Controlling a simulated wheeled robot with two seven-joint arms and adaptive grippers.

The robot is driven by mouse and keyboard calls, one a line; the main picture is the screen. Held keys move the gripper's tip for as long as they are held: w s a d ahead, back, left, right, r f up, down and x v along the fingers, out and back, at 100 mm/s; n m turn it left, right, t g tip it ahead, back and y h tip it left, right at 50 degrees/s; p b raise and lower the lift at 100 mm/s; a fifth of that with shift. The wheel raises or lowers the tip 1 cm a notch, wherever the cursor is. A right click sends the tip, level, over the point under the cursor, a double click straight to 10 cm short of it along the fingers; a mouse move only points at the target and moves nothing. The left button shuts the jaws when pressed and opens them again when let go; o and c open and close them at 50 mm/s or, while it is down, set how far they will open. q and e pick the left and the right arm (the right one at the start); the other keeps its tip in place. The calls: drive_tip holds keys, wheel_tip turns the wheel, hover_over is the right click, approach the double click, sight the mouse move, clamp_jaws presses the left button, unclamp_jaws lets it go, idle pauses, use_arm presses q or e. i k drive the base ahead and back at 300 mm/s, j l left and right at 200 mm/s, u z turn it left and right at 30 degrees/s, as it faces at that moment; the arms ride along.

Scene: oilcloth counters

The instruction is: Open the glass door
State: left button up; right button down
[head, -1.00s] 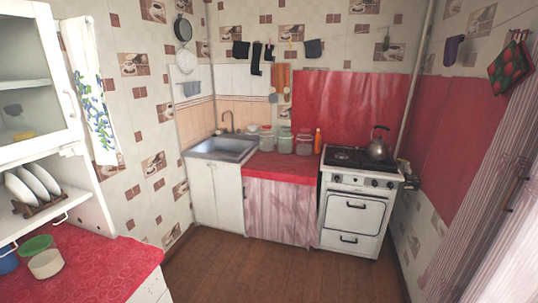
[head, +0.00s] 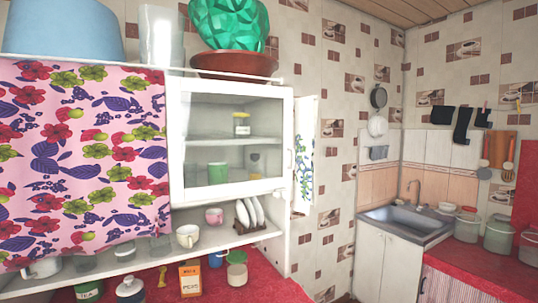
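The glass door (head: 234,141) is a white-framed pane on the wall cabinet, left of the middle of the head view. It looks shut. Through the glass I see a shelf with a small jar with a yellow lid (head: 241,125), and below it a green cup (head: 217,173). Neither of my grippers is in view.
A floral curtain (head: 85,160) covers the cabinet's left part. Cups and plates (head: 251,213) sit on the open shelf below. The red counter (head: 262,285) holds jars and a box. A sink (head: 400,225) stands right.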

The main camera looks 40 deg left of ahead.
sight(173, 85)
drive_tip(key=u, duration=1.6)
